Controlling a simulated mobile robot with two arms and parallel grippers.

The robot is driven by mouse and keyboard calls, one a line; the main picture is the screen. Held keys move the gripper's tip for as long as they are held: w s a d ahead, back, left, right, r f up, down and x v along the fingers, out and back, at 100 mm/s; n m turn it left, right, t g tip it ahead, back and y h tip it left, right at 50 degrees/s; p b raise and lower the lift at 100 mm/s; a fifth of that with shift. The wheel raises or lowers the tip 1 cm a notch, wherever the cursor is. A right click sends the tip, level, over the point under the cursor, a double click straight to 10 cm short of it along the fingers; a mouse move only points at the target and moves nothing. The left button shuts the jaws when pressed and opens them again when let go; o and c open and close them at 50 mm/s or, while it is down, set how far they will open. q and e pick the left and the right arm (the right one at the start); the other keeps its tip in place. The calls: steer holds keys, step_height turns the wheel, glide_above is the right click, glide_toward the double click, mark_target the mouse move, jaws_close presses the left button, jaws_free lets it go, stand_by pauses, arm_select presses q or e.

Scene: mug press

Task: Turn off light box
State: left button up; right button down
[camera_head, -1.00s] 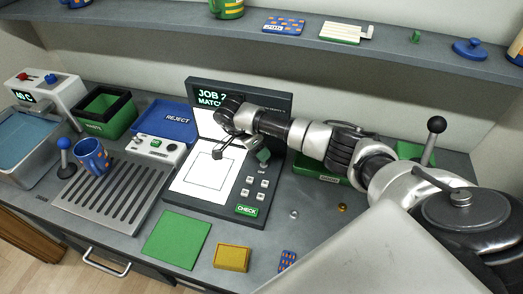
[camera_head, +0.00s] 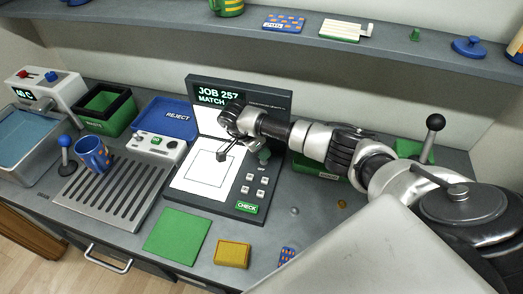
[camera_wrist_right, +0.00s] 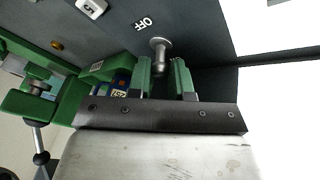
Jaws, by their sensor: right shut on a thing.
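The light box (camera_head: 178,207) is a dark grey board with a bright white panel marked by a square outline; the panel is lit. Its screen (camera_head: 217,95) reads "JOB 257 MATCH". My right gripper (camera_head: 264,155) reaches over the board from the right, low at the label "OFF". In the right wrist view, a small metal switch knob (camera_wrist_right: 159,46) stands beside "OFF", and the green fingers of my right gripper (camera_wrist_right: 162,80) are on either side of it, shut on it. My left gripper does not show.
Several grey buttons and a green CHECK button (camera_head: 247,207) are on the board. A slotted tray (camera_head: 118,222) with a tilted blue mug (camera_head: 95,155) is at left. A green mat (camera_head: 177,236) and yellow block (camera_head: 232,254) lie in front. A black-knobbed lever (camera_head: 434,124) stands at right.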

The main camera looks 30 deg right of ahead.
steer(key=shift+s+a+t+h, duration=0.3)
steer(key=shift+a+t+h, duration=0.1)
steer(key=shift+t+h, duration=0.45)
steer(key=shift+s+a+f+m+t+h+b, duration=0.1)
steer(key=shift+s+a+m+t+h+b, duration=0.15)
steer(key=shift+t+h+b, duration=0.25)
steer(key=shift+s+a+f+m+t+h+b, duration=0.1)
steer(key=shift+a+m+t+h+b, duration=0.15)
steer(key=shift+h, duration=0.5)
steer(key=shift+s+a+f+m+t+h+b, duration=0.1)
steer(key=shift+s+a+m+t+h+b, duration=0.15)
steer(key=shift+t+h+b, duration=0.3)
steer(key=shift+d, duration=0.1)
steer(key=c, duration=1)
jaws_free()
